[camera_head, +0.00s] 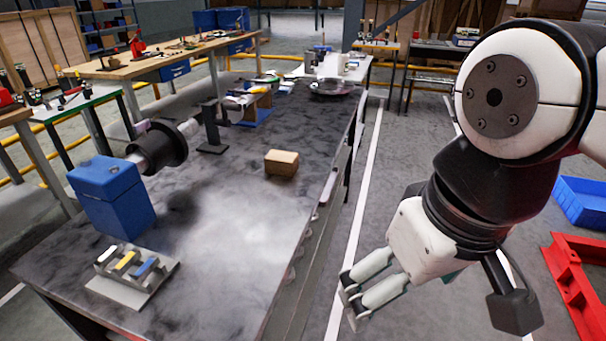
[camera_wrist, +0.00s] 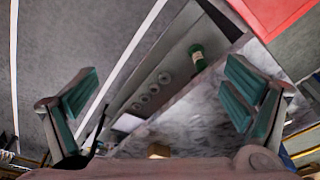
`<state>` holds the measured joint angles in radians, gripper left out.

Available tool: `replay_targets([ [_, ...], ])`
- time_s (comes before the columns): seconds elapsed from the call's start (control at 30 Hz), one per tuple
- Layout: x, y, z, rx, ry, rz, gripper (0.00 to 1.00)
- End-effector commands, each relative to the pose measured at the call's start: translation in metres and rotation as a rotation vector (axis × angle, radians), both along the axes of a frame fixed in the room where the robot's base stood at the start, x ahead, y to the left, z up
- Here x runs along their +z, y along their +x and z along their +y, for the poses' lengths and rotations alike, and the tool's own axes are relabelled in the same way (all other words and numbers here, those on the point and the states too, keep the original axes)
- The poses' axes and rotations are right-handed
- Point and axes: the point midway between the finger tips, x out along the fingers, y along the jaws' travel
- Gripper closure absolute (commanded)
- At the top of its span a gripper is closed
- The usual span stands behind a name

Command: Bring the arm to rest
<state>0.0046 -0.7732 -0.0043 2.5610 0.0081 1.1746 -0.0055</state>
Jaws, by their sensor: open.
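My gripper (camera_head: 357,300) hangs in the air to the right of the dark workbench (camera_head: 250,220), over the floor aisle with the white line. In the head view its fingers point down and to the left, clear of the bench edge. In the wrist view my gripper (camera_wrist: 155,105) has its two green-padded fingers spread wide apart, with nothing between them. My white and black arm is bent, coming in from the upper right of the head view.
The bench holds a blue box (camera_head: 112,195), a cardboard box (camera_head: 282,162) and a small rack with coloured pieces (camera_head: 130,268). A red frame (camera_head: 578,285) and a blue bin (camera_head: 582,200) lie on the floor at right.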

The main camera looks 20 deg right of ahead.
Motion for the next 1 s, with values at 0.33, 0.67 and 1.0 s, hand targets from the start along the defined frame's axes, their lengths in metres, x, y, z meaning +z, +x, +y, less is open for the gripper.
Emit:
replay_targets([
  [0.33, 0.041, 0.000, -0.002, 0.001, -0.007, -0.057, 0.05],
  [0.67, 0.106, -0.001, -0.004, 0.002, -0.015, -0.168, 0.05],
  [1.0, 0.112, 0.001, -0.004, 0.002, -0.017, -0.187, 0.05],
])
